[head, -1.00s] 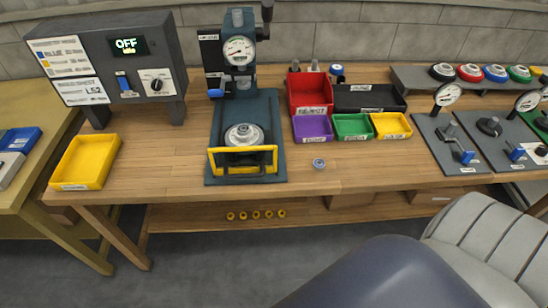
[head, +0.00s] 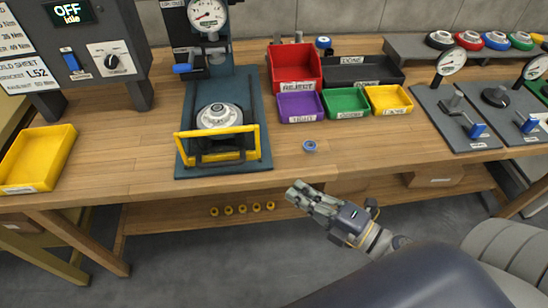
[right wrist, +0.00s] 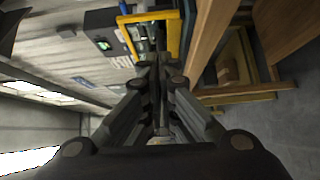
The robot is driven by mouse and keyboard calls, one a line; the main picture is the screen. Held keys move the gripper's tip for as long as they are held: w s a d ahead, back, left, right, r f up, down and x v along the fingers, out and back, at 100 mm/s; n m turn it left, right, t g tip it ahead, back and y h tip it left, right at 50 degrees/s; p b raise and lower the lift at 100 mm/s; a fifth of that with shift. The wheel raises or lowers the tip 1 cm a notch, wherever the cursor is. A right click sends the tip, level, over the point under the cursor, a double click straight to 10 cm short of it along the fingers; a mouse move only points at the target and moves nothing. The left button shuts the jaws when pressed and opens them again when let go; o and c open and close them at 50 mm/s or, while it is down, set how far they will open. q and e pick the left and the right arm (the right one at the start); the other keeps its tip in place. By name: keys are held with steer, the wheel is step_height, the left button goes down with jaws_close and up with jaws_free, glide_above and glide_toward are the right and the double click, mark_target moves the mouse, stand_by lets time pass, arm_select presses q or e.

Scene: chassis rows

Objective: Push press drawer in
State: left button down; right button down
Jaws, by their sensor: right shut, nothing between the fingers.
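The press (head: 209,50) stands on the wooden bench with its dial gauge, blue lever and dark blue base plate. Its drawer (head: 222,152) has a yellow frame handle and lies toward the front of the base, out from under the press column. A round silver part (head: 219,117) sits on the drawer. My right gripper (head: 297,193) is shut and empty, in front of the bench edge, right of the drawer and apart from it. In the right wrist view the closed fingers (right wrist: 155,75) point toward the yellow handle (right wrist: 173,28). My left gripper is not in view.
A small blue-ringed part (head: 309,146) lies on the bench near the front edge. Red, purple, green, yellow and black bins stand behind it. A yellow tray (head: 38,158) and control box (head: 90,45) are at left.

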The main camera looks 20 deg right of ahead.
steer(key=shift+n, duration=0.3)
steer(key=p+x, duration=0.1)
steer(key=x, duration=0.3)
steer(key=p+x, duration=0.1)
steer(key=x, duration=0.3)
steer(key=d+r+p+x, duration=0.1)
steer(key=x, duration=0.3)
steer(key=shift+w+d+p, duration=0.1)
steer(key=shift+w+p, duration=0.2)
steer(key=shift+w, duration=0.05)
steer(key=shift+w+d, duration=0.2)
steer(key=shift+w, duration=0.3)
